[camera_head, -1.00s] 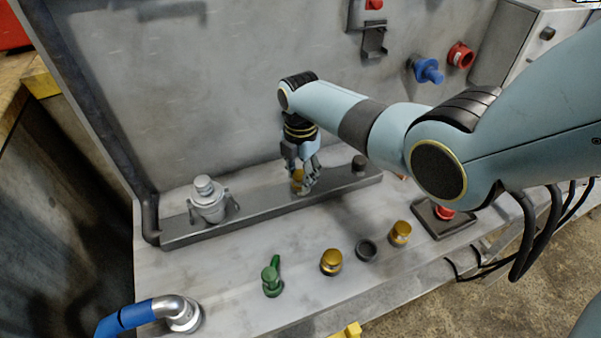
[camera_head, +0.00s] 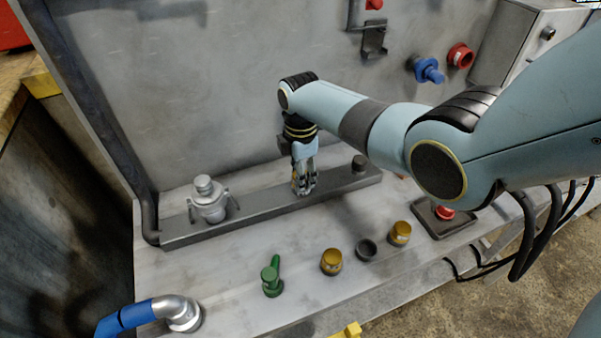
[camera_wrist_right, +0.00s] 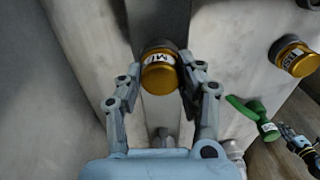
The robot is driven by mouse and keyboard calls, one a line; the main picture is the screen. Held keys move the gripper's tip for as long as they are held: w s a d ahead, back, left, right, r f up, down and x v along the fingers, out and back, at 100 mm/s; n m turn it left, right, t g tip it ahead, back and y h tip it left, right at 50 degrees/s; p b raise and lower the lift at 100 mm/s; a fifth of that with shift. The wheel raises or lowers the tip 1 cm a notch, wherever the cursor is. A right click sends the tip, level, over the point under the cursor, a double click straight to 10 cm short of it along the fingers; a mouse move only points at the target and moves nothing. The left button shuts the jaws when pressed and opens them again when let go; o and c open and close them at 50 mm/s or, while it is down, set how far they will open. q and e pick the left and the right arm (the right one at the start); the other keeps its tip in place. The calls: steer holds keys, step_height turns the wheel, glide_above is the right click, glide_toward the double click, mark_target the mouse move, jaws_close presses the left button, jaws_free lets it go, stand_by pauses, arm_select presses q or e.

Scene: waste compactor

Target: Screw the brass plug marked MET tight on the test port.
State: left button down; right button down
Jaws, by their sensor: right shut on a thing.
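My right gripper (camera_head: 304,189) points down at the grey ledge (camera_head: 250,215) along the back wall. In the right wrist view its fingers (camera_wrist_right: 160,72) are shut around a brass plug (camera_wrist_right: 160,78) with a white label; the letters "M" and part of another show. A dark round collar (camera_wrist_right: 158,44) lies directly at the plug's far end, in line with it; I cannot tell how tightly the plug sits there. In the head view the fingers cover the plug and port. A small part of what looks like my left gripper (camera_wrist_right: 300,146) shows at the right wrist view's edge.
Two other brass plugs (camera_head: 331,262) (camera_head: 400,233) stand on the bench, with a dark ring (camera_head: 366,250) between them. A dark cap (camera_head: 359,163) is on the ledge.

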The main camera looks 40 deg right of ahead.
steer(key=m, duration=0.5)
steer(key=c, duration=0.7)
jaws_free()
steer(key=shift+c, duration=0.2)
steer(key=shift+c, duration=0.5)
